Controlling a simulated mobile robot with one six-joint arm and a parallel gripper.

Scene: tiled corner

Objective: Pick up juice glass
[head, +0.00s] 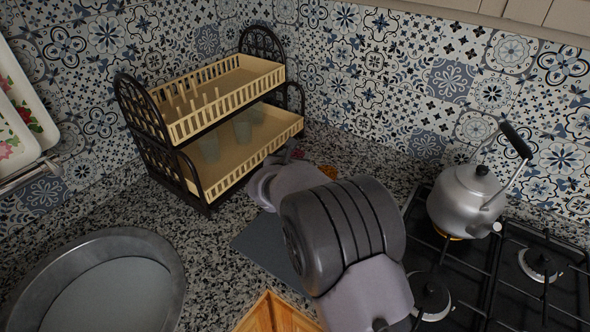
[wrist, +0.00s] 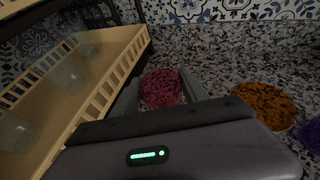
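Translucent glasses stand on the lower shelf of a two-tier dish rack (head: 235,185). One glass (head: 208,148) is near the shelf's front left, and another glass (head: 243,131) is farther back. In the wrist view, a glass (wrist: 68,74) and a second, fainter glass (wrist: 14,130) are at the left. I cannot tell which one is the juice glass. My gripper (wrist: 162,90) is right of the rack, over the counter. Its fingers are apart, with a round pink-red item (wrist: 161,86) visible between them; I see no grip on it. My arm hides part of the counter.
An orange round item (wrist: 263,103) and a purple one (wrist: 309,136) lie to the right. A kettle (head: 466,200) stands on the gas hob (head: 515,290) at the right. A large round metal pan (head: 165,262) is at front left. A tiled wall closes the back.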

